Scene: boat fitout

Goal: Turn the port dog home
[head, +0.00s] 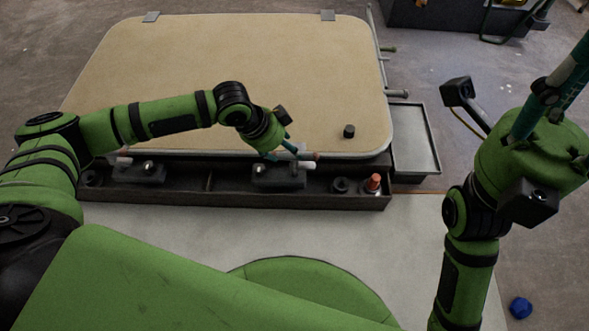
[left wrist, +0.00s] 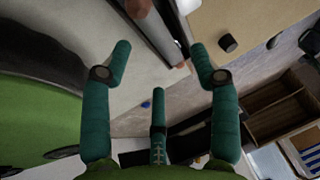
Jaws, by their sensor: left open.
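A tan hatch lid (head: 230,75) lies behind a long dark trough (head: 215,190). Two dark dog blocks with pale handles sit in the trough: a left one (head: 140,173) and a right one (head: 278,179). I cannot tell for sure which is the port dog. My left gripper (head: 300,153) is over the right block, close to its pale handle; contact is unclear. In the left wrist view its teal fingers (left wrist: 160,56) are spread with nothing held between them. My right gripper (head: 548,100) is raised at the far right, away from the hatch; its fingertips are unclear.
A red-orange peg (head: 373,183) stands at the trough's right end. A black knob (head: 349,131) is on the lid. A grey tray (head: 416,140) is right of the lid. A blue object (head: 520,307) lies on the floor. The pale surface before the trough is mostly clear.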

